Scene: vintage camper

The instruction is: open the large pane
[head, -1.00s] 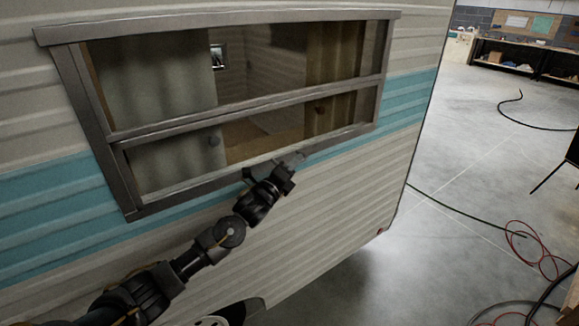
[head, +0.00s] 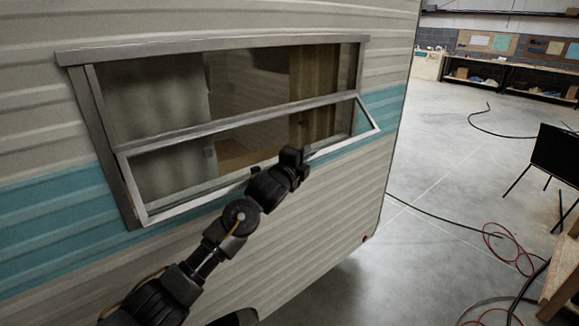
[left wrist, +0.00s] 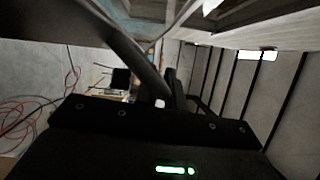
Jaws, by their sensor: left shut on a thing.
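The large pane (head: 200,202) is the metal-framed lower pane of the camper window. It is tilted outward, its bottom rail standing off the wall and a triangular gap showing at its right end. My left gripper (head: 302,158) is at the bottom rail, right of its middle, and is shut on the pane's edge. The arm hides part of the rail. In the left wrist view a bar (left wrist: 140,62), seemingly part of the pane's frame, runs down to the dark fingers (left wrist: 170,92); the exact contact is too dark to tell. My right gripper is not in view.
The fixed upper window frame (head: 220,42) sits on the ribbed cream and teal camper wall (head: 330,215). Open concrete floor (head: 445,150) lies to the right, with cables, a red hose (head: 505,245) and a black panel on legs (head: 555,160).

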